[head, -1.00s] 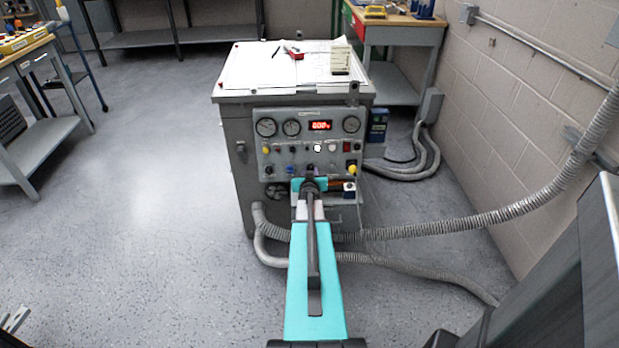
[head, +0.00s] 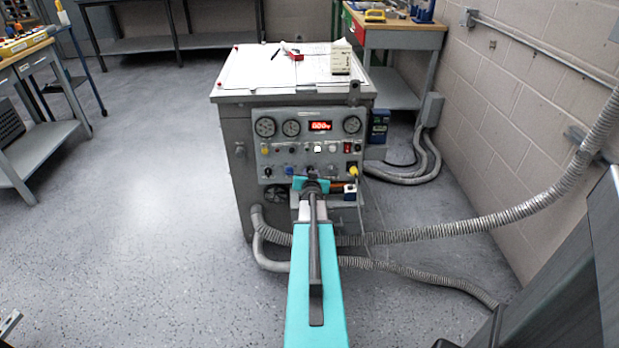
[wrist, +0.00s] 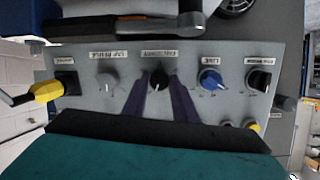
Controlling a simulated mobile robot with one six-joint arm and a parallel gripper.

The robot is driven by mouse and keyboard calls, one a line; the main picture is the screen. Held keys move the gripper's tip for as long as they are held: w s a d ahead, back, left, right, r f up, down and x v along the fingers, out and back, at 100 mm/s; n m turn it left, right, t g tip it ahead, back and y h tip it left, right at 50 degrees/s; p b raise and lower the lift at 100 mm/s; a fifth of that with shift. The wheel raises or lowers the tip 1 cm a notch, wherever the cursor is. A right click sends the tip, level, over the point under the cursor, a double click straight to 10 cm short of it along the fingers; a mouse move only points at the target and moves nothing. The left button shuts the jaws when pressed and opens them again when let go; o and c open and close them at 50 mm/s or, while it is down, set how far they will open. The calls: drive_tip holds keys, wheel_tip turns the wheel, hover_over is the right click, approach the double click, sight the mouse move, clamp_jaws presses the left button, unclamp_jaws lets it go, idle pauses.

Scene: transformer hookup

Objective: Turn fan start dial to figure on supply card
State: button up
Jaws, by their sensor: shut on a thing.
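In the wrist view, which sees the panel upside down, my gripper (wrist: 160,100) has its two dark purple fingers either side of a small black dial (wrist: 158,80), shut on it. The dial has a pale pointer mark. The label above it is too small to read surely, so I cannot confirm it is the fan start dial. In the head view, my gripper (head: 311,178) is at the lower middle of the grey control panel (head: 262,150) and hides the dial. A pale upright card or block (head: 341,59) stands on the cabinet top; its writing is not legible.
A red digital display (head: 320,126) is lit. Ribbed hoses (head: 440,227) run across the floor at right.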

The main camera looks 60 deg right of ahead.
drive_tip(key=shift+s+d+f+m+b, duration=0.1)
drive_tip(key=shift+s+d+m+b, duration=0.15)
drive_tip(key=shift+m+b, duration=1.3)
drive_tip(key=b, duration=0.3)
drive_tip(key=shift+r+m+t+b, duration=0.2)
drive_tip(key=shift+m+t+b, duration=0.05)
drive_tip(key=shift+t+b, duration=0.1)
drive_tip(key=o, duration=1)
drive_tip(key=shift+o, duration=0.2)
drive_tip(key=shift+a, duration=0.1)
drive_tip(key=shift+w, duration=0.1)
drive_tip(key=shift+a, duration=0.2)
